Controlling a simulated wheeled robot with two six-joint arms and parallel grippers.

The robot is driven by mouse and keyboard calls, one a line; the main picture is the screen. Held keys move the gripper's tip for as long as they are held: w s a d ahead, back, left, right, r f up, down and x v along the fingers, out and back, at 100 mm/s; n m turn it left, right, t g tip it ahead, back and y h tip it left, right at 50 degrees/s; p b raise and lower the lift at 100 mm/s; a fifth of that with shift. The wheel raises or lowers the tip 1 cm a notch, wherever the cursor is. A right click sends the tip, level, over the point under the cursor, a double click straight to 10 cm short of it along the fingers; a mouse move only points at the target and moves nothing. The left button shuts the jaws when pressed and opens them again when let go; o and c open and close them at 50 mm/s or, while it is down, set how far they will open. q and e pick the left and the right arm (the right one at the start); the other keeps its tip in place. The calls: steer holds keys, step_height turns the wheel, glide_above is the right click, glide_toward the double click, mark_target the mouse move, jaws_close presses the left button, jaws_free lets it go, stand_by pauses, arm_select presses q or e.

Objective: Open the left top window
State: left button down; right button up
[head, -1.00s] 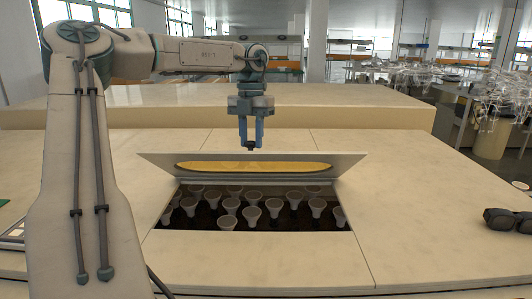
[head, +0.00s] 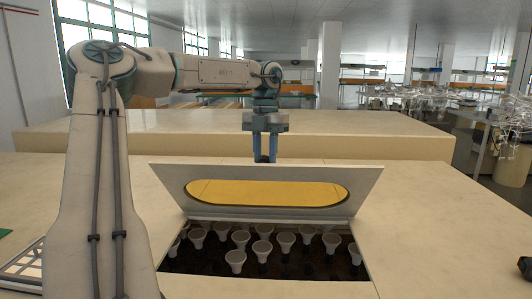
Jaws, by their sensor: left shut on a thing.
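The left top window is a pale hinged lid (head: 170,178) with a long yellow oval panel (head: 268,192), raised above a dark opening in the bench. It leans up from the opening's back edge, and its inner face shows. My left gripper (head: 265,158) is at the middle of the lid's upper edge, shut on the lid. Several white bulbs (head: 263,232) stand in the opening below. My right gripper is out of view.
A pale raised ledge (head: 400,140) runs behind the bench. The bench top (head: 430,230) right of the lid is clear. A black object (head: 525,266) is cut off at the right edge. A white rack (head: 22,263) lies at the lower left.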

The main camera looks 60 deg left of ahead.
arm_select(q)
steer(key=c, duration=1.3)
jaws_free()
steer(key=shift+a+f, duration=0.15)
steer(key=shift+o, duration=1)
steer(key=shift+w+a+f, duration=0.15)
steer(key=shift+a, duration=0.1)
steer(key=shift+w+a+f, duration=0.15)
steer(key=shift+a, duration=0.25)
steer(key=shift+d+r, duration=0.2)
steer(key=shift+r, duration=0.2)
step_height(320, 180, up, 10)
steer(key=w+a+b, duration=0.1)
steer(key=b, duration=0.1)
steer(key=shift+a, duration=0.25)
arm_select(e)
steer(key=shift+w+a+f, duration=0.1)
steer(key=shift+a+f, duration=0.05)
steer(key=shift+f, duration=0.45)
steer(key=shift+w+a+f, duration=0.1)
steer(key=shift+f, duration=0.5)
